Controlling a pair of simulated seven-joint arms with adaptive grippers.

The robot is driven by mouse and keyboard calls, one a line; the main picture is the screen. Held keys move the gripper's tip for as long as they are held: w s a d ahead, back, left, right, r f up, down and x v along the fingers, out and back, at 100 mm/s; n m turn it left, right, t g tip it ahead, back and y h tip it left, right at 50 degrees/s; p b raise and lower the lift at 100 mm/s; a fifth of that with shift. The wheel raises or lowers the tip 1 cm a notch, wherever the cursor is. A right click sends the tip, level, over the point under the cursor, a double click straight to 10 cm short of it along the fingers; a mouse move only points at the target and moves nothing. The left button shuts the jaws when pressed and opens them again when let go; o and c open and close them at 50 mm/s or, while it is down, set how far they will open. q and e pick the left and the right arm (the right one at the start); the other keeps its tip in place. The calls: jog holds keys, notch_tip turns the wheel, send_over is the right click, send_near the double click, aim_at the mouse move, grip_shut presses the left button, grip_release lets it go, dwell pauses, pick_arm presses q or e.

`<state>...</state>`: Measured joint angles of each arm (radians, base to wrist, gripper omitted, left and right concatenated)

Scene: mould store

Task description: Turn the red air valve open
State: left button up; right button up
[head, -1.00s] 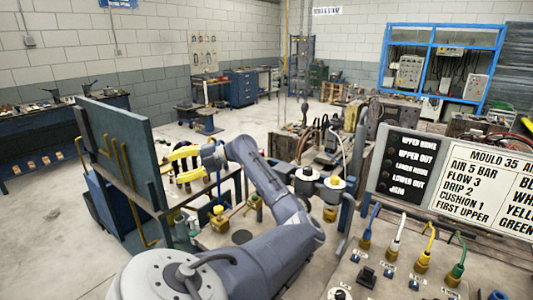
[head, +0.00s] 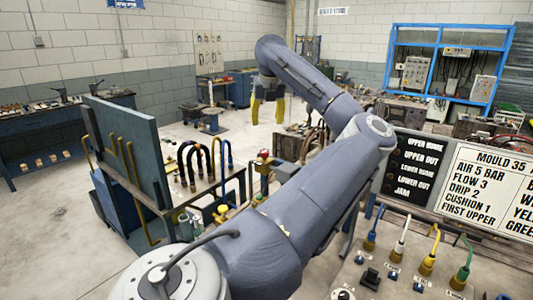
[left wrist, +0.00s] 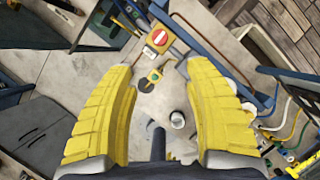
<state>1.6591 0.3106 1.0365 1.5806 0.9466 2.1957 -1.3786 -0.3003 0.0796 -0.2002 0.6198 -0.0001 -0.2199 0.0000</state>
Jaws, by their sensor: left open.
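A red round knob with a pale bar, which looks like the red air valve (left wrist: 158,38), sits on an orange-yellow box in the left wrist view. A small red cap (head: 264,153), probably the same valve, shows in the head view just beyond my left arm. My left gripper (head: 268,108) hangs with its yellow fingers pointing down, above and apart from the bench. In the left wrist view its fingers (left wrist: 158,66) are spread wide with nothing between them. The knob lies just beyond the fingertips, between their lines. My right gripper is not in view.
An upright blue-grey panel (head: 125,145) and dark curved hoses (head: 193,160) stand left of my arm. A sign board (head: 485,180) and coloured plugs (head: 428,262) are at right.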

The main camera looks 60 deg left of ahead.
aim_at(265, 151)
pick_arm(q)
jog(key=x, duration=1.7)
jog(key=shift+a+f, duration=0.1)
grip_shut()
